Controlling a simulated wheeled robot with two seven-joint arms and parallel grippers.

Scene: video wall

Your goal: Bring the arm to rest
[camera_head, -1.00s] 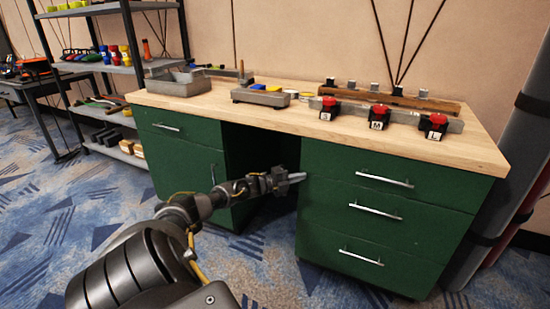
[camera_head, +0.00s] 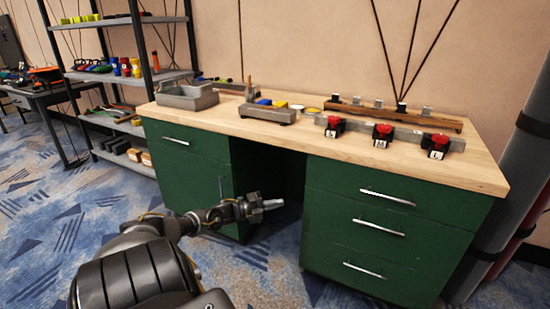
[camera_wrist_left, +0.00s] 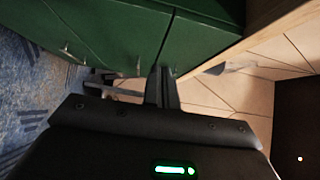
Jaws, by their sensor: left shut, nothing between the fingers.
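My left gripper (camera_head: 272,204) is shut and empty. In the head view it hangs in front of the dark knee gap of the workbench, below the wooden top (camera_head: 250,130). Its arm comes in from the lower left. In the left wrist view the closed fingers (camera_wrist_left: 162,88) point toward the green drawer fronts (camera_wrist_left: 120,30). The gripper appears apart from the bench. My right gripper does not show in either view.
Green drawers (camera_head: 390,222) with metal handles stand right of the gap, and a green cabinet (camera_head: 190,160) stands left. The top bears a grey tray (camera_head: 187,98) and black blocks with red tops (camera_head: 383,131). A shelf rack (camera_head: 125,77) stands left. Carpet (camera_head: 50,215) is open at lower left.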

